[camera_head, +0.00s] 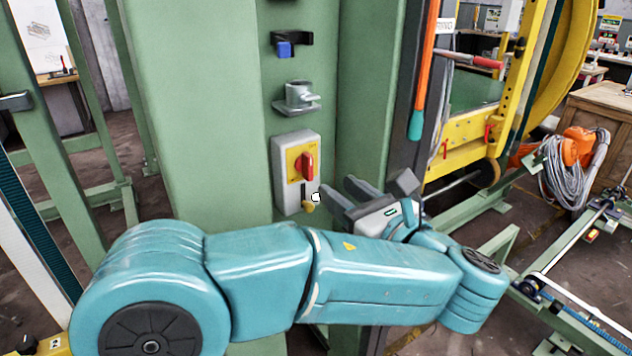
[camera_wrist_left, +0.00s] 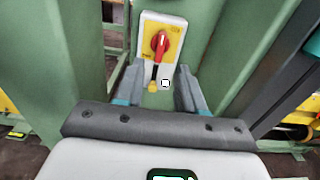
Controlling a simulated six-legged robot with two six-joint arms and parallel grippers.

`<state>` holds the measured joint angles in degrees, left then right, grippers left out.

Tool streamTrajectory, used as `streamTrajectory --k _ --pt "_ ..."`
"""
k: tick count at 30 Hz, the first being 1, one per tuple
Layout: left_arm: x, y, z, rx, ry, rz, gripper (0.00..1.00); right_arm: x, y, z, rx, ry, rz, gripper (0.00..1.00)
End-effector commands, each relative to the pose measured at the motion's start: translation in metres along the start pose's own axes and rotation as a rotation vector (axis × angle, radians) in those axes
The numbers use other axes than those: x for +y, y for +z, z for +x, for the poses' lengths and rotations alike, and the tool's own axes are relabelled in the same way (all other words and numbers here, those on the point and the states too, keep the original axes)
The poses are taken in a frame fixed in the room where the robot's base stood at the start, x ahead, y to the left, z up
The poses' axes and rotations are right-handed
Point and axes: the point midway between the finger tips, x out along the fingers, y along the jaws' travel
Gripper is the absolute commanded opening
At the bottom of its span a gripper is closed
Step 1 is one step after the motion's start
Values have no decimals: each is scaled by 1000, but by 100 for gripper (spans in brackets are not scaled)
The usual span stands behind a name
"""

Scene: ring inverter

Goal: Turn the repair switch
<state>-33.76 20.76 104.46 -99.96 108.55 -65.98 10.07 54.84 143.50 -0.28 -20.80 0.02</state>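The repair switch is a grey box (camera_head: 281,180) with a yellow plate and a red knob (camera_head: 308,165), mounted on a green column. It also shows in the left wrist view, where the red knob (camera_wrist_left: 160,42) points roughly upright and lies ahead of the fingers. A small yellow piece (camera_head: 308,207) hangs at the box's lower edge. My left gripper (camera_head: 340,190) is to the right of and slightly below the switch in the head view. In the left wrist view its fingers (camera_wrist_left: 160,78) are apart, with nothing held between them. My right gripper is not in view.
Above the switch, the green column (camera_head: 215,110) carries a grey fitting (camera_head: 298,97) and a black bracket with a blue block (camera_head: 284,49). An orange and teal rod (camera_head: 425,70) hangs to the right. Yellow machinery (camera_head: 470,130) stands farther right.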

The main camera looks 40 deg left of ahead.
Motion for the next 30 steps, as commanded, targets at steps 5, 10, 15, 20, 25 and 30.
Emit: streamTrajectory --k 5,10,15,20,25,30 --pt "-1 -1 42 2 4 -1 38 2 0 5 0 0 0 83" --pt "-1 -1 68 1 2 0 38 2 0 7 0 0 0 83" --pt "-2 0 80 0 0 0 38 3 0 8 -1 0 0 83" --pt "-2 0 81 0 -1 0 38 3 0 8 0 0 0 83" --pt "-2 0 81 0 -1 0 19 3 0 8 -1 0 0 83" --pt "-2 0 81 1 -1 0 0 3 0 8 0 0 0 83"
